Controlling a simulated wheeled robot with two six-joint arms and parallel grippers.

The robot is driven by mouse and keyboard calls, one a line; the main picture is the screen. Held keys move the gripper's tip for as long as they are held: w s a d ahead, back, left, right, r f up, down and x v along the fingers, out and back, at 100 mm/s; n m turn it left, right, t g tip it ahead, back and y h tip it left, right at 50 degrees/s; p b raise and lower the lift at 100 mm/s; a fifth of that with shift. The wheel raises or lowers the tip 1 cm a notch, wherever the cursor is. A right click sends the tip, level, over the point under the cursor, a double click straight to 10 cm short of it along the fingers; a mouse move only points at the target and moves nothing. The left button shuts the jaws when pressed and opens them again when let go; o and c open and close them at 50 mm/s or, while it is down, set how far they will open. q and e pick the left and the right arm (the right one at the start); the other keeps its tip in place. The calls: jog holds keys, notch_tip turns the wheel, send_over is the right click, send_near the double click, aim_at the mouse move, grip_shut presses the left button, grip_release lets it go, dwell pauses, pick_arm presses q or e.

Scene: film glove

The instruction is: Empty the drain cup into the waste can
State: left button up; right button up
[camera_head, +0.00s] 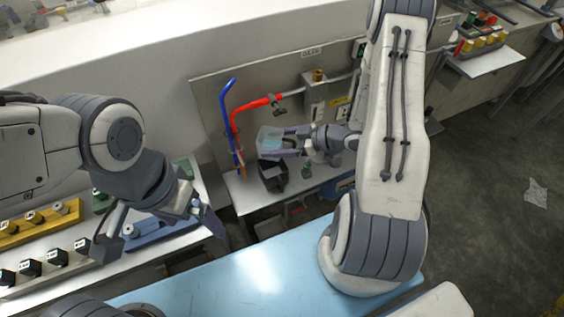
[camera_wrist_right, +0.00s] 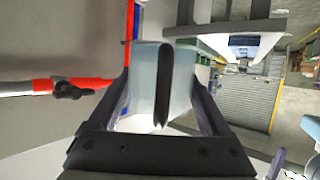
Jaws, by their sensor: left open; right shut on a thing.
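The drain cup (camera_head: 270,138), a pale translucent bluish vessel, is held above the shelf in front of the grey back panel. My right gripper (camera_head: 287,142) is shut on it. In the right wrist view the cup (camera_wrist_right: 143,75) sits between the two fingers of my right gripper (camera_wrist_right: 160,95), with a dark upright strip across its middle. My left gripper (camera_head: 160,228) is open and empty over the bench at the left. What the cup holds is not clear.
A dark box (camera_head: 272,178) stands on the shelf below the cup, beside a small green object (camera_head: 307,169). The light-blue surface (camera_head: 250,273) is clear.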

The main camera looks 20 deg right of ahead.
notch_tip(320, 180, down, 14)
jog(key=w+d+b, duration=0.1)
jog(key=w+b, duration=0.1)
jog(key=b, duration=0.9)
jog(key=w+d+f+n+t+b, duration=0.1)
jog(key=n+b, duration=0.6)
jog(key=b, duration=0.8)
jog(key=w+d+f+n+t+b, duration=0.2)
jog(key=w+n+t+b, duration=0.3)
jog(key=b, duration=1)
jog(key=shift+d+f+n+t, duration=0.15)
jog(key=shift+f+n+t, duration=0.25)
jog(key=shift+n, duration=1)
jog(key=shift+w, duration=0.1)
